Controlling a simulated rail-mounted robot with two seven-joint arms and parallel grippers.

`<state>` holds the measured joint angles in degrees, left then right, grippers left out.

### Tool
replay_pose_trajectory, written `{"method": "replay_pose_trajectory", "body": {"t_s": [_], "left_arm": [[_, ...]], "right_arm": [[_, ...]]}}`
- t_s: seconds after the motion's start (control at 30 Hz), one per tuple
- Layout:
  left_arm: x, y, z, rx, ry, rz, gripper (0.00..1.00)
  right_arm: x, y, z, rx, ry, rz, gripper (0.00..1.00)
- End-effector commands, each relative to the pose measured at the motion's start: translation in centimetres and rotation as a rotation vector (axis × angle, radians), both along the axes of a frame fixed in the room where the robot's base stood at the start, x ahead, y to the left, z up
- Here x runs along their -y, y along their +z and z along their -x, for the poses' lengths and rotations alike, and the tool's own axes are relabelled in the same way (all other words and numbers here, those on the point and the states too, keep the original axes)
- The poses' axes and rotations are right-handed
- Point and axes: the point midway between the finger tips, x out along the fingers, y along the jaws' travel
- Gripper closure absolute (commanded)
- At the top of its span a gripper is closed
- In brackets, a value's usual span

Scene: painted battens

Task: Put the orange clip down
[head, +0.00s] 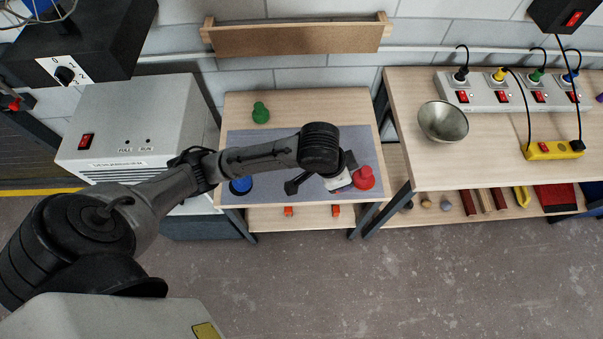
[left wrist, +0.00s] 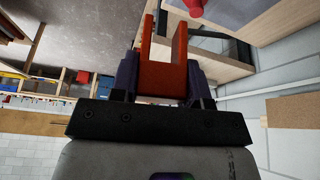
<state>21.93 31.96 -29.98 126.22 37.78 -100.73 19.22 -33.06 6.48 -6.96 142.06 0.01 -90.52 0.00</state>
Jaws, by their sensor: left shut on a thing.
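My left gripper (left wrist: 161,88) is shut on an orange clip (left wrist: 178,62), a U shape whose two prongs point away from the gripper in the left wrist view. In the head view my left arm reaches over the small table with the blue-grey mat (head: 285,142), its wrist above the mat's front right part. The held clip cannot be made out there. Two small orange pieces (head: 288,211) (head: 336,210) show on the shelf below the tabletop. My right gripper is not in view.
On the small table, a red object (head: 364,178) stands close right of my left wrist, a blue one (head: 241,185) at the front left and a green one (head: 261,113) at the back. A metal bowl (head: 443,121) stands on the right bench. The mat's middle back is clear.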

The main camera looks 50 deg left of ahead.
Motion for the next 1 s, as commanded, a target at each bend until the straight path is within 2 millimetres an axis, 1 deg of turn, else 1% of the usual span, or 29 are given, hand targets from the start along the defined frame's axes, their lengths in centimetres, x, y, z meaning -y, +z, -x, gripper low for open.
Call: {"method": "replay_pose_trajectory", "body": {"t_s": [0.03, 0.27, 0.3, 0.37, 0.5, 0.57, 0.6, 0.67, 0.7, 0.77, 0.8, 0.87, 0.9, 0.97, 1.0], "left_arm": [[0.2, -3.1, 0.1, -0.002, 0.002, 0.002, 0.8], [0.6, -10.9, 0.3, -0.003, 0.02, 0.005, 0.8], [0.6, -12.3, 0.3, -0.003, 0.024, 0.006, 0.8], [0.8, -14.4, 0.4, -0.005, 0.03, 0.007, 0.8], [1.0, -19.4, 0.4, -0.005, 0.046, 0.009, 0.8], [1.1, -21.5, 0.4, -0.004, 0.054, 0.01, 0.8], [1.2, -23.0, 0.4, -0.005, 0.06, 0.011, 0.8], [1.2, -25.2, 0.4, -0.006, 0.069, 0.011, 0.8], [1.3, -26.7, 0.3, -0.005, 0.075, 0.011, 0.8], [1.3, -29.0, 0.3, -0.006, 0.085, 0.012, 0.8], [1.4, -30.6, 0.2, -0.005, 0.093, 0.013, 0.8], [1.4, -33.0, 0.2, -0.006, 0.103, 0.013, 0.8], [1.5, -34.5, 0.1, -0.005, 0.111, 0.014, 0.8], [1.5, -37.0, 0.1, -0.005, 0.123, 0.013, 0.8], [1.4, -38.8, 0.0, -0.006, 0.132, 0.013, 0.8]], "right_arm": [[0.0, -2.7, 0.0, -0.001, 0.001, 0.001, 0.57], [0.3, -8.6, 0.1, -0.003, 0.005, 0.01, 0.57], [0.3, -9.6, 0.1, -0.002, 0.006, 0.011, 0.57], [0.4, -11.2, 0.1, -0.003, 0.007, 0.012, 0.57], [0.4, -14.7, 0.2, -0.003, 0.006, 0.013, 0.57], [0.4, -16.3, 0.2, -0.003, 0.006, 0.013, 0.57], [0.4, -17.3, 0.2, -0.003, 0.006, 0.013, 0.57], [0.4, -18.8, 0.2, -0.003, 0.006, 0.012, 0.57], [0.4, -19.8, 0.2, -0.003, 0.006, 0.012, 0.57], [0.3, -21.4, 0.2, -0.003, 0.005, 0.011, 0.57], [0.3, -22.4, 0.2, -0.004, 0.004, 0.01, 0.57], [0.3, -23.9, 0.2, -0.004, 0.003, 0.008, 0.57], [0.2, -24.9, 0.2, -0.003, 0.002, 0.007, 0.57], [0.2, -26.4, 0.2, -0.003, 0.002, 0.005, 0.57], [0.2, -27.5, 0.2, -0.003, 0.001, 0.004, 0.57]]}}
